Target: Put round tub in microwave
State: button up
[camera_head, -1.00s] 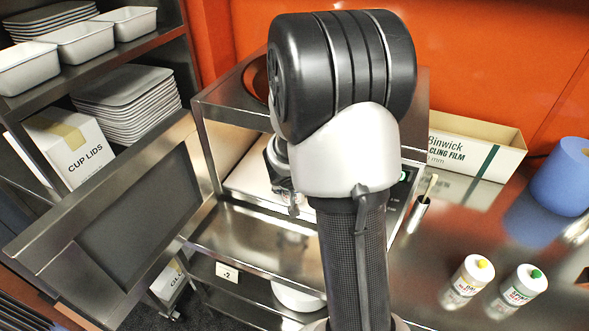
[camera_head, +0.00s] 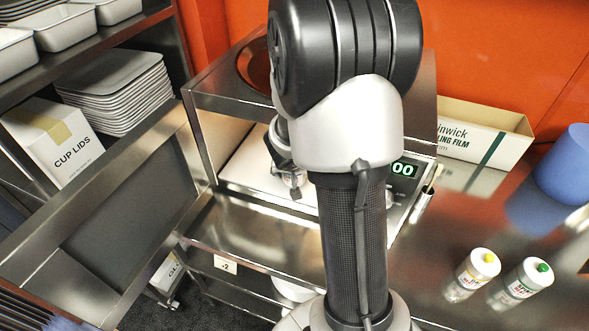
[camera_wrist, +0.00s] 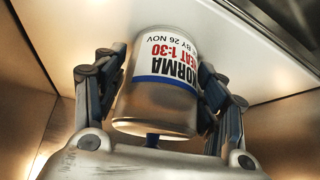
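The round tub (camera_wrist: 160,95), steel-coloured with a white, blue and red KORMA label, is between the fingers of my gripper (camera_wrist: 160,85). The fingers close on it from both sides, and the label reads upside down in the wrist view. In the head view my gripper (camera_head: 290,175) is inside the open microwave (camera_head: 228,100), over its pale floor (camera_head: 245,165); my arm hides most of the tub. The microwave door (camera_head: 130,205) stands open to the left. I cannot tell whether the tub touches the floor.
A green display (camera_head: 403,170) is on the microwave's right side. Two white bottles (camera_head: 472,275) and a cling film box (camera_head: 485,130) stand on the steel counter (camera_head: 440,240), with a blue roll (camera_head: 565,170) at right. A shelf with trays (camera_head: 115,90) and a cup lids box (camera_head: 50,140) is left.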

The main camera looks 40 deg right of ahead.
jog(key=shift+o, duration=0.8)
jog(key=shift+r, duration=0.15)
jog(key=shift+r+p, duration=0.3)
jog(key=shift+p, duration=0.15)
jog(key=p+v, duration=0.2)
jog(key=v, duration=0.3)
jog(key=shift+s+a, duration=0.2)
jog(key=shift+a, duration=0.05)
jog(key=s+a+r+n+y+b, duration=0.2)
jog(key=s+a+r+n+b, duration=0.2)
jog(key=s+a, duration=0.5)
jog(key=s+a+r+n+y+b, duration=0.2)
jog(key=s+a+r+n+b, duration=0.2)
jog(key=s+a, duration=0.6)
jog(key=a+n, duration=0.1)
jog(key=a, duration=0.2)
jog(key=shift+r+y, duration=0.2)
jog(key=shift+y, duration=0.2)
